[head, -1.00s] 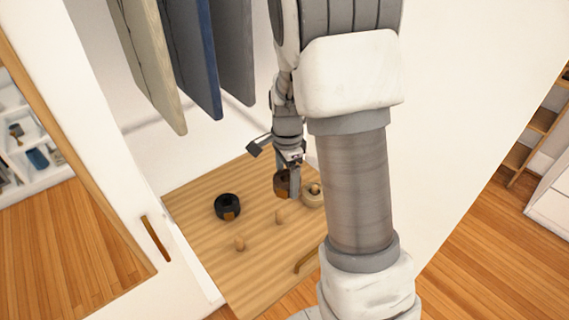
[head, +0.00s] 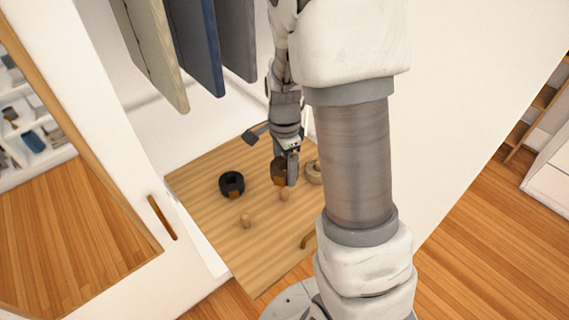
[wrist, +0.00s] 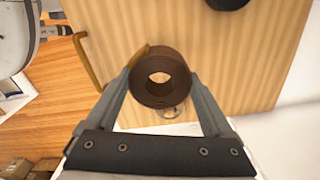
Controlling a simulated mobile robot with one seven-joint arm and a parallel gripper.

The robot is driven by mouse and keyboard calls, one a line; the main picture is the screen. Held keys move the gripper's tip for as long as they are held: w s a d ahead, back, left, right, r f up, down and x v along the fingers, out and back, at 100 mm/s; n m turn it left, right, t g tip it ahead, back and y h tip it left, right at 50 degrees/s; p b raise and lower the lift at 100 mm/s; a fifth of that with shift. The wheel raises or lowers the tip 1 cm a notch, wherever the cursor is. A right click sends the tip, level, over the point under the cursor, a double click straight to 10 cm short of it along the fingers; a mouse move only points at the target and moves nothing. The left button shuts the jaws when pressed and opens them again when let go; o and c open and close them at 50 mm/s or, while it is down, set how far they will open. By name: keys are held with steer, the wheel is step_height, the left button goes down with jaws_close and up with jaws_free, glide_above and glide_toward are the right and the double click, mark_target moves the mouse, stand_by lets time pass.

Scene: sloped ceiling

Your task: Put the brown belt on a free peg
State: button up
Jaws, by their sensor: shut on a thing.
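The brown belt (head: 277,171) is a dark coil held between the fingers of my gripper (head: 287,178). In the wrist view the coil (wrist: 142,92) sits between both fingertips (wrist: 160,88), with its round hole facing the camera and a pale tan surface showing through.
The board (head: 265,260) carries a black coiled belt (head: 232,184) at left and a beige coil (head: 314,172) at right, partly hidden by my arm. A brass handle (head: 307,241) is at the board's edge. Hanging clothes (head: 197,50) are above left.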

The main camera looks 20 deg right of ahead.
mark_target(284, 190)
steer(key=shift+f+b, duration=3.05)
steer(key=shift+f, duration=1.85)
steer(key=o, duration=1.2)
steer(key=shift+o, duration=0.2)
step_height(284, 190, up, 17)
steer(key=p, duration=0.6)
steer(key=s+a+r+n+t, duration=0.3)
steer(key=s+r+n, duration=0.4)
steer(key=s+n, duration=0.1)
steer(key=s+a+r+n+t, duration=0.3)
steer(key=s+r+n, duration=0.4)
steer(key=n, duration=0.2)
step_height(284, 190, up, 12)
steer(key=p, duration=1.2)
steer(key=shift+s+r, duration=0.25)
steer(key=shift+s, duration=0.15)
